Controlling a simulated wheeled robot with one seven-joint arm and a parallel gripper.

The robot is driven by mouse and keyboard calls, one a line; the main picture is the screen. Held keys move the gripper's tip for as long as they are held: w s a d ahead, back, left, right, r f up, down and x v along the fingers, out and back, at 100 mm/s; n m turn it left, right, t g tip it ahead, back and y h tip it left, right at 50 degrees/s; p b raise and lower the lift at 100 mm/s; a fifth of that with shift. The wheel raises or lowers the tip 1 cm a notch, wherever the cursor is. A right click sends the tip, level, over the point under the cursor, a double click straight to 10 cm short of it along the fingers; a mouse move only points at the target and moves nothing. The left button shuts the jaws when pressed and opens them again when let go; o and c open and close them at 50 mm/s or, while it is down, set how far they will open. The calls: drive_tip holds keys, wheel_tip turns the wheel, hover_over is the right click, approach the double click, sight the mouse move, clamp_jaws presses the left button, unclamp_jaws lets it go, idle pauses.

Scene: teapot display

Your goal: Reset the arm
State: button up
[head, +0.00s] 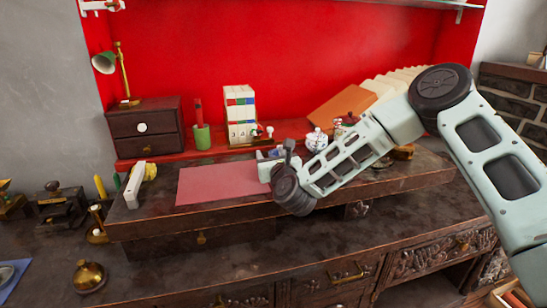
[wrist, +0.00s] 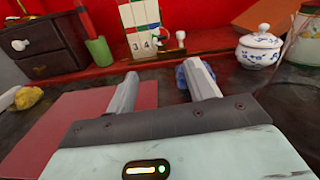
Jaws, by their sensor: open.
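My arm reaches in from the right in the head view, over the raised dark wooden desk top (head: 400,181). My gripper (wrist: 160,88) is in the wrist view with its two fingers apart and nothing between them.
A block calendar (head: 240,115), a green pen cup (head: 201,137) and a small drawer box (head: 145,130) stand along the back. A brass lamp (head: 123,75) rises at left. An orange folder (head: 343,106) leans behind my arm. A brass bell (head: 88,276) sits at lower left.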

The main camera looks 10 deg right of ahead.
drive_tip(key=s+a+r+n+g+y+p, duration=0.25)
drive_tip(key=s+a+n+g+y, duration=0.4)
drive_tip(key=s+a+n, duration=0.65)
drive_tip(key=s+a+r+n+g+p, duration=0.1)
drive_tip(key=s+a+n+g, duration=0.25)
drive_tip(key=s+n, duration=0.65)
drive_tip(key=s+d+r+n+g+h+p, duration=0.1)
drive_tip(key=s+d+n+g+h, duration=0.1)
drive_tip(key=s+d+n, duration=0.2)
drive_tip(key=s+d+r+n+g+h+p, duration=0.1)
drive_tip(key=s+d+r+n+g+h, duration=0.1)
drive_tip(key=s+d+n, duration=0.3)
drive_tip(key=s+d+r+n+g+h+p, duration=0.1)
drive_tip(key=s+d+n+g, duration=0.3)
drive_tip(key=s+n, duration=0.6)
drive_tip(key=s+d+r+h, duration=0.1)
drive_tip(key=s, duration=0.4)
drive_tip(key=shift+s+d+r, duration=0.15)
drive_tip(key=shift+s+d, duration=0.05)
drive_tip(key=shift+h, duration=0.25)
